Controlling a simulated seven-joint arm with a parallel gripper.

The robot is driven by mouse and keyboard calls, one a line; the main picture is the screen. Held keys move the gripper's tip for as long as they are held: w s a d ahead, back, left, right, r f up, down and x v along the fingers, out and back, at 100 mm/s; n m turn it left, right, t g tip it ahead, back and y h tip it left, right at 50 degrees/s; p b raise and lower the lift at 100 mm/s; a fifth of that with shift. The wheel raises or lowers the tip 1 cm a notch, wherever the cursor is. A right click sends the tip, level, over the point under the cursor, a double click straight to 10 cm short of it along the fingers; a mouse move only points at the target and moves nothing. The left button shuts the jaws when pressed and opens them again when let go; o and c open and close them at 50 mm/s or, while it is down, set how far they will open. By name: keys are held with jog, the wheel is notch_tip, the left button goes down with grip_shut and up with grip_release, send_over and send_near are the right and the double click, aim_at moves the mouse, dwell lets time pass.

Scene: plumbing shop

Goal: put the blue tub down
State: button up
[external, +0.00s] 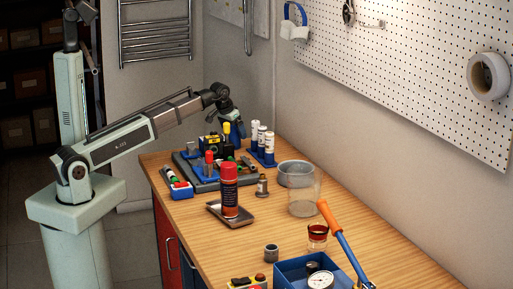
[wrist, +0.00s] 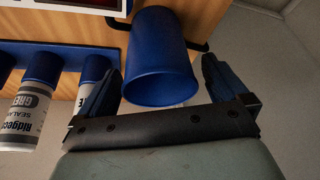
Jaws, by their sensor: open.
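The blue tub (wrist: 160,50) is in the wrist view, between the two spread fingers of my gripper (wrist: 162,72), its open mouth facing the camera. Bare space shows between the tub and the right finger; the left finger is close to its side, and I cannot tell if they touch. In the external view my gripper (external: 229,112) is over the far end of the bench, with the small blue tub (external: 237,131) just below it, partly hidden. Whether its base rests fully on a surface is hidden.
White sealant cartridges (wrist: 28,112) stand in a blue rack (wrist: 60,52) close beside my gripper. A dark tool board (external: 207,184) lies nearby. A red spray can (external: 229,192), a clear container (external: 304,194) and a blue box (external: 290,272) stand nearer. The wall is close on the right.

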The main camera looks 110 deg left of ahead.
jog(key=v, duration=1.1)
jog(key=shift+d, duration=0.2)
